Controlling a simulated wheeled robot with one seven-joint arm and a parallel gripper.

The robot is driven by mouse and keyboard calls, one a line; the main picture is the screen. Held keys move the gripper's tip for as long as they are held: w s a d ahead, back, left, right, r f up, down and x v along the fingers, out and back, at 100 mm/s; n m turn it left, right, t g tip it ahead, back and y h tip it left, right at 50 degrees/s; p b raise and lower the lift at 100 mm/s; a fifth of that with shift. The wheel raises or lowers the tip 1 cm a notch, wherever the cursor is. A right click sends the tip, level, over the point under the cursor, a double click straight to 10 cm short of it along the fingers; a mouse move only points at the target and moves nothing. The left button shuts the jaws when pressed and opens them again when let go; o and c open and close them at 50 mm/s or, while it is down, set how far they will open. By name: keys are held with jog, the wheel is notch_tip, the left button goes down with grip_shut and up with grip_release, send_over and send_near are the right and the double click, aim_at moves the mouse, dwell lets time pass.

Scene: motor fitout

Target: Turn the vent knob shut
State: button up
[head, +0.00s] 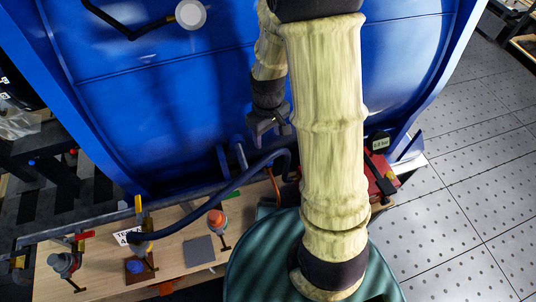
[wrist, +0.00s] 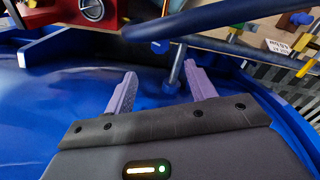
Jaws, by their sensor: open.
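My gripper (head: 268,125) hangs in front of the blue curved shell, just above its lower edge. In the wrist view my gripper (wrist: 160,73) is open, its two pale purple fingers apart with nothing clasped. A blue-grey post (wrist: 175,70) with a rounded end stands beyond and between the fingertips; contact cannot be told. An orange-red knob (head: 216,217) and a blue knob (head: 136,266) stand on the wooden board (head: 175,250). A grey fitting (head: 65,262) stands at its left. No label shows which one is the vent knob.
A dark blue hose (head: 215,198) arcs from the board toward the shell (head: 170,90). A red box (head: 382,178) sits right of my arm, near a small display reading about 0.0 bar (head: 379,143). A ribbed green surface (head: 255,265) is at the front. Tiled floor is open at right.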

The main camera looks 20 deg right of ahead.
aim_at(268, 159)
notch_tip(268, 159, down, 12)
jog(key=shift+r+p, duration=0.15)
jog(key=shift+p, duration=0.95)
jog(key=c, duration=1)
